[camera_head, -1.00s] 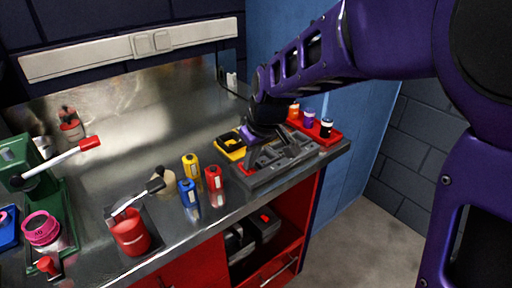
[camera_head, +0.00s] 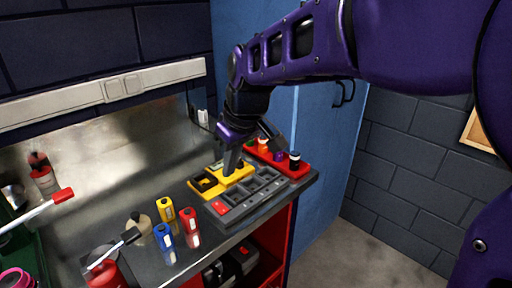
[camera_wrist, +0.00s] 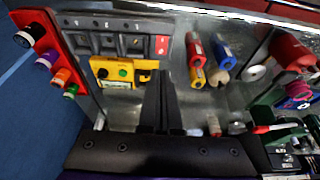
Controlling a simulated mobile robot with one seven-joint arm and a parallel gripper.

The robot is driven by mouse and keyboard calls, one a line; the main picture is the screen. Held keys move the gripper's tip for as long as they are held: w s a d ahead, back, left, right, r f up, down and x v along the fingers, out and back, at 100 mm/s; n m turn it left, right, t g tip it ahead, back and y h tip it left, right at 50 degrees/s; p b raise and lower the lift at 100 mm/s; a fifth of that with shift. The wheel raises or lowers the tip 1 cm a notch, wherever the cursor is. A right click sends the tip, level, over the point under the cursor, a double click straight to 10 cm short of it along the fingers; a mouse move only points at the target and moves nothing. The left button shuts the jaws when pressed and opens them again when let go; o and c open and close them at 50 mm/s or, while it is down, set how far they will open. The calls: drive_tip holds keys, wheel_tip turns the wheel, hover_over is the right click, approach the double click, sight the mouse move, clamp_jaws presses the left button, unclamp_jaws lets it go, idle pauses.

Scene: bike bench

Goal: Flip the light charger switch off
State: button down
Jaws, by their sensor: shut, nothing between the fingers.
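A grey unit (camera_head: 243,201) with a row of dark, empty-looking slots lies near the bench's right end. It carries a red switch-like patch (camera_head: 218,207) at its left end, which also shows in the wrist view (camera_wrist: 162,45). The light charger is probably this unit; I cannot read the switch's position. A yellow box (camera_head: 207,186) sits behind it, with a green round part (camera_wrist: 123,73) in the wrist view. My gripper (camera_head: 230,171) is shut and empty, pointing down at the yellow box; contact is unclear. Its fingers also show in the wrist view (camera_wrist: 160,76).
Yellow (camera_head: 165,209), blue (camera_head: 164,236) and red (camera_head: 190,220) small cylinders stand left of the grey unit. A red tray (camera_head: 298,170) with small bottles stands at the right.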

drive_tip(key=shift+s+r, duration=0.15)
drive_tip(key=shift+r, duration=0.45)
drive_tip(key=a+n, duration=0.1)
drive_tip(key=n, duration=0.5)
drive_tip(key=w+a+n+g+h+b, duration=0.1)
drive_tip(key=n, duration=0.5)
drive_tip(key=w+a+n+h, duration=0.1)
drive_tip(key=n, duration=0.5)
drive_tip(key=shift+w+a+r+g+b, duration=0.2)
drive_tip(key=shift+r+g+b, duration=0.05)
drive_tip(key=shift+g+b, duration=0.05)
drive_tip(key=b, duration=0.3)
approach(217, 204)
drive_tip(key=f, duration=0.5)
drive_tip(key=shift+w+a+f, duration=0.1)
drive_tip(key=shift+a+f, duration=0.1)
drive_tip(key=shift+a, duration=0.05)
drive_tip(key=shift+f, duration=0.7)
drive_tip(key=shift+w, duration=0.1)
